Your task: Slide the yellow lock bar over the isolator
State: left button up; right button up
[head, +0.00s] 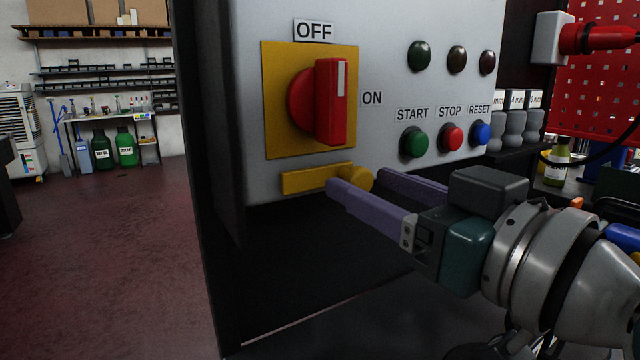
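The yellow lock bar (304,180) lies level on the panel below the switch, with a round yellow knob (359,178) at its right end. The isolator is a red rotary handle (331,102) on a yellow plate (284,65), upright between the OFF label and the ON label. The bar is below the plate, apart from the handle. My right gripper (357,181) comes from the right with its purple fingers apart, one on each side of the knob. The near finger hides part of the knob; whether both fingers press on it is not clear. My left gripper is not in view.
The grey panel (390,120) carries START (414,142), STOP (452,138) and RESET (481,133) buttons below dark lamps. A red plug (585,38) and cable are at the right. Open floor (100,260) lies at the left.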

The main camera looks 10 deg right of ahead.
jog(key=v, duration=1)
jog(key=shift+b, duration=0.3)
jog(key=shift+r, duration=0.1)
jog(key=s+d+f+m+g+h+p, duration=0.25)
jog(key=s+g+h+p, duration=0.35)
jog(key=s+g+p, duration=0.9)
notch_tip(320, 180, up, 36)
jog(key=t+p, duration=0.1)
jog(key=p, duration=3.6)
jog(key=shift+w+d+t+p, duration=0.3)
jog(key=shift+w+d+p, duration=0.05)
jog(key=shift+d, duration=0.05)
